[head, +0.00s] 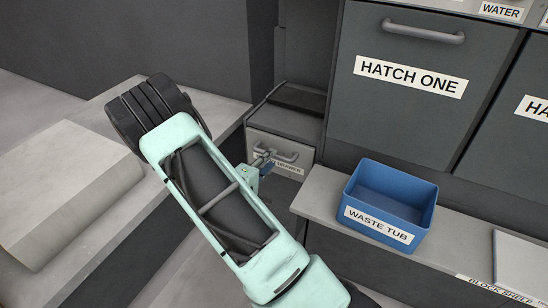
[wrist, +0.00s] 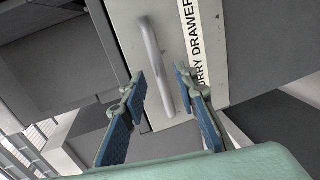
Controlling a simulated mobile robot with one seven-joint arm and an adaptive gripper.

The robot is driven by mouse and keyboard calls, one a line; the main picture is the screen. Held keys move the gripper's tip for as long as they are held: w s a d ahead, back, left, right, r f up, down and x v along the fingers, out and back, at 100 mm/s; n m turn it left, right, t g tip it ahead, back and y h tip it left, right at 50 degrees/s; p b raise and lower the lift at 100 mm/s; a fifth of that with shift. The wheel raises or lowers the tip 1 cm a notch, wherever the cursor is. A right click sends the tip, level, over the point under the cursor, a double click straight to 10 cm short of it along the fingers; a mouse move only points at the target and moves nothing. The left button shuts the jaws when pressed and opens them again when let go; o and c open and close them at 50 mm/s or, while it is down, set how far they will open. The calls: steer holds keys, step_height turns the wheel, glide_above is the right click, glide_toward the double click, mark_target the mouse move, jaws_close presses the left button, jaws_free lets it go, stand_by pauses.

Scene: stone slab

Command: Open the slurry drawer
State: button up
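The slurry drawer (head: 257,144) is a pale grey front low in the dark cabinet, partly hidden behind my arm in the head view. Its label (wrist: 202,45) shows in the wrist view, partly cut off. The drawer handle (wrist: 153,58) is a light grey bar; it also shows in the head view (head: 286,156). My gripper (wrist: 160,75) is open, with one blue-padded finger on each side of the handle's lower end. Whether a finger touches the bar I cannot tell. In the head view my gripper (head: 264,161) is at the handle's left end. The drawer front looks closed.
A blue waste tub (head: 390,200) stands on the ledge right of the drawer. The hatch one panel (head: 400,95), with its own handle, is above it. A large pale stone block (head: 65,180) lies on the slab at left. An open recess (head: 295,99) is above the drawer.

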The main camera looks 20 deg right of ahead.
steer(key=shift+x, duration=1.95)
jaws_close()
